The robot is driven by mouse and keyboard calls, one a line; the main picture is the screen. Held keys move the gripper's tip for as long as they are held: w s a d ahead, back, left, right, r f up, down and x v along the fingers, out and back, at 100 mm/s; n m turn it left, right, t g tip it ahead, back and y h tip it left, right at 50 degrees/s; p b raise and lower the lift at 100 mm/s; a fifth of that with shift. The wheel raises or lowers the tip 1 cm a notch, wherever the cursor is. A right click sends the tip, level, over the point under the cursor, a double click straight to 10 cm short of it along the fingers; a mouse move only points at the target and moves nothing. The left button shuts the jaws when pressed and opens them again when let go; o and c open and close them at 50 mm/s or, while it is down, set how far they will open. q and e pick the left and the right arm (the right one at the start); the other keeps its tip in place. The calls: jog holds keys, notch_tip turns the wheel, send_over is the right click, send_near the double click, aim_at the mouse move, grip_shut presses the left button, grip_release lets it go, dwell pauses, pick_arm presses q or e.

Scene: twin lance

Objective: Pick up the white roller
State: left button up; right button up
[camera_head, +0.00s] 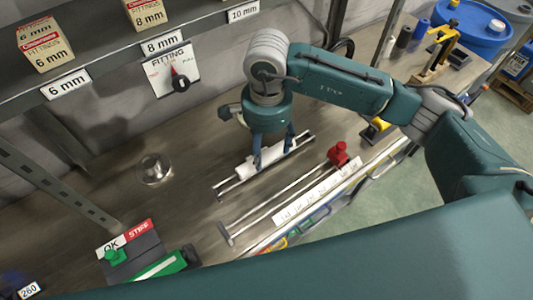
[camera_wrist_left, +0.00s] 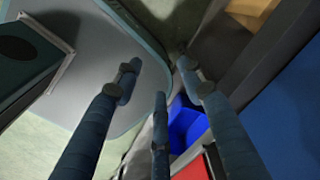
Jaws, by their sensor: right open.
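The white roller (camera_head: 246,168) lies on a low pair of thin rails on the workbench, in the middle of the head view. My right gripper (camera_head: 273,157) points down over it from above. Its fingers are apart, with their tips at the roller; I cannot tell whether they touch it. The fingers cover part of the roller. My left gripper (camera_wrist_left: 158,75) shows in the left wrist view with its fingers spread and nothing between them. The left wrist view does not show the roller.
A rod gauge with a red knob (camera_head: 339,153) and a white scale strip (camera_head: 318,195) lies right of the roller. A glass dish (camera_head: 153,169) stands left. An OK/STIFF stand (camera_head: 130,252) is at lower left. A shelf with boxes (camera_head: 45,43) overhangs the back.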

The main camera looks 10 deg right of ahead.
aim_at(268, 156)
jog(key=f+p, duration=0.1)
jog(key=f, duration=0.2)
jog(key=f+p, duration=0.1)
jog(key=shift+w+d+f+p, duration=0.25)
jog(key=shift+f+p, duration=0.05)
jog(key=shift+p, duration=0.05)
jog(key=shift+f, duration=0.4)
jog(key=shift+c, duration=0.3)
jog(key=c, duration=1.3)
pick_arm(q)
jog(key=w+r, duration=0.2)
jog(key=r, duration=0.1)
jog(key=shift+d, duration=0.1)
pick_arm(e)
jog(key=shift+c, duration=0.7)
jog(key=shift+w, duration=0.1)
